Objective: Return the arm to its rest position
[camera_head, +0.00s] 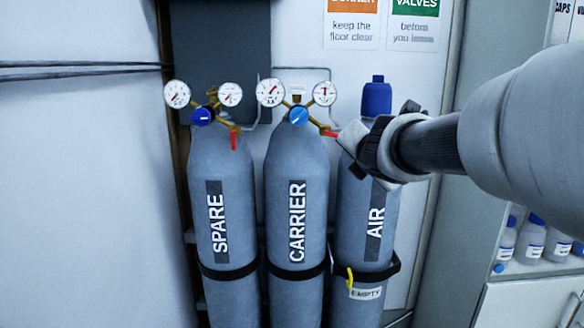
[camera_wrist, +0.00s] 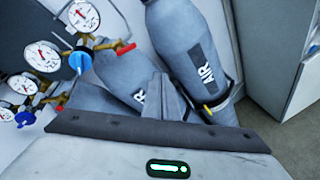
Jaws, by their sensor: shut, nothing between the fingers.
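My arm reaches in from the right in the head view, and my gripper (camera_head: 345,140) is at its far end, in front of the upper part of the AIR cylinder (camera_head: 368,225). In the head view it appears close beside the red lever on the CARRIER cylinder (camera_head: 296,200); I cannot tell whether they touch. In the wrist view my gripper (camera_wrist: 168,92) is shut with nothing held, its fingers covering part of the CARRIER label.
The SPARE cylinder (camera_head: 217,225) stands at the left. Gauges with knobs top SPARE and CARRIER; AIR has a blue cap (camera_head: 376,97) and an EMPTY tag (camera_head: 365,293). Bottles (camera_head: 532,237) stand on a shelf at right. A blank wall (camera_head: 80,170) fills the left.

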